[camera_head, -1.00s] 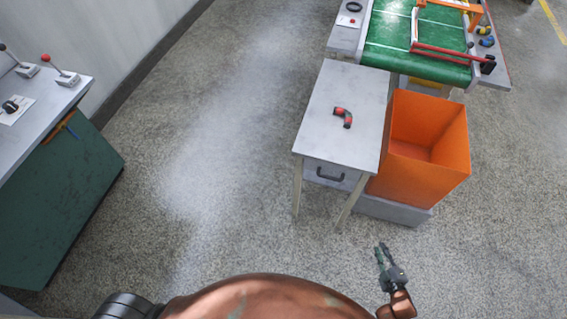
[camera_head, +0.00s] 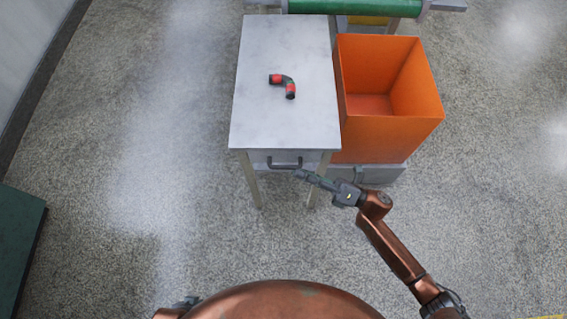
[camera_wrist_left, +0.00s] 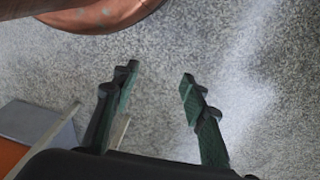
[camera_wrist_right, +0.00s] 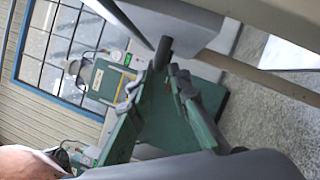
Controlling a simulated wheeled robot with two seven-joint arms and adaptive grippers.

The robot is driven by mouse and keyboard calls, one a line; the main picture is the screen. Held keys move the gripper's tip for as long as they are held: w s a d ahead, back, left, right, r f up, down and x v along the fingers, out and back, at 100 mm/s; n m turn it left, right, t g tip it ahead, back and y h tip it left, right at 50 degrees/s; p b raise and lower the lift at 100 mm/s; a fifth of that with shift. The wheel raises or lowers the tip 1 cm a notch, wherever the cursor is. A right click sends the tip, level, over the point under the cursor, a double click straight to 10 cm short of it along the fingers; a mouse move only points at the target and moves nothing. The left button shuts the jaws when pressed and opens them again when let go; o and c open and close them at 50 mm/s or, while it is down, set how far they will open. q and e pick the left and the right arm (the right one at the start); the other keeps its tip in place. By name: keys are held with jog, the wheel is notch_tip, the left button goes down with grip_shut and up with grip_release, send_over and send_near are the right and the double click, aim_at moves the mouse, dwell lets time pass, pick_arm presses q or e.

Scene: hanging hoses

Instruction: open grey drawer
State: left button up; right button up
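The grey drawer (camera_head: 262,158) is in the front of the small grey table and looks shut. Its dark bar handle (camera_head: 285,164) faces me. My right gripper (camera_head: 300,174) is at the right end of the handle. In the right wrist view the dark handle (camera_wrist_right: 162,54) shows at the fingertips of the right gripper (camera_wrist_right: 154,82), which stand apart; I cannot tell whether they touch it. My left gripper (camera_wrist_left: 158,78) is open and empty over bare floor in the left wrist view.
A green conveyor (camera_head: 335,6) is behind. Floor is free left and in front.

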aim_at(284, 166)
jog(key=b+x, duration=0.1)
jog(key=x, duration=0.5)
jog(key=shift+f, duration=0.1)
pick_arm(q)
jog(key=shift+t+h, duration=0.3)
jog(key=shift+t, duration=0.2)
jog(key=w+d+f, duration=0.2)
jog(key=f, duration=0.1)
jog(key=shift+w, duration=0.25)
pick_arm(e)
grip_shut()
pick_arm(q)
jog(key=shift+a, duration=0.1)
